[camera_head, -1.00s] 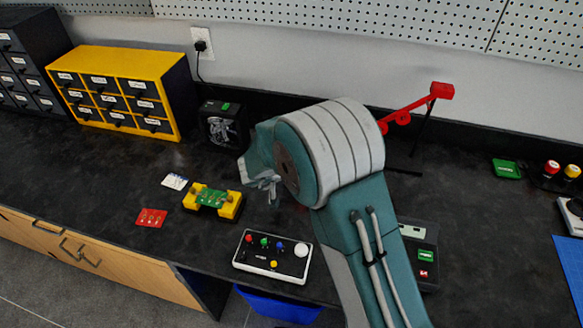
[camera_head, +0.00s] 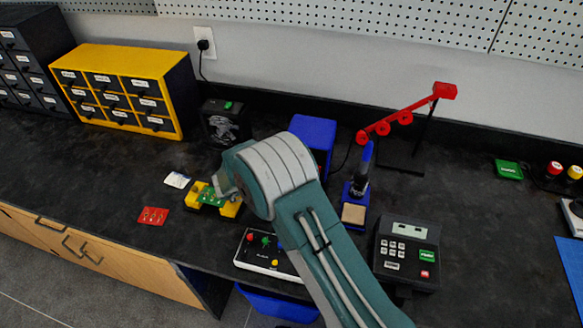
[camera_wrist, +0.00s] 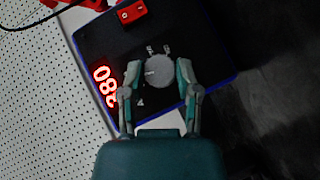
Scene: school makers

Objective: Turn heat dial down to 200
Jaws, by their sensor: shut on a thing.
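The heat dial (camera_wrist: 159,71) is a round grey knob with a pale pointer mark on the dark front panel of the blue-edged station (camera_wrist: 205,40). My gripper (camera_wrist: 158,77) has one finger on each side of the dial and is shut on it. Red lit digits on the display (camera_wrist: 104,86), left of the dial, read 380. In the head view the blue station (camera_head: 313,136) stands behind my arm, with its front and dial hidden.
A soldering iron (camera_head: 364,165) stands in its holder right of the station. A red jointed arm (camera_head: 408,114) rises behind it. A yellow board holder (camera_head: 228,209), a button box (camera_head: 260,262) and a keypad device (camera_head: 408,254) lie near my arm.

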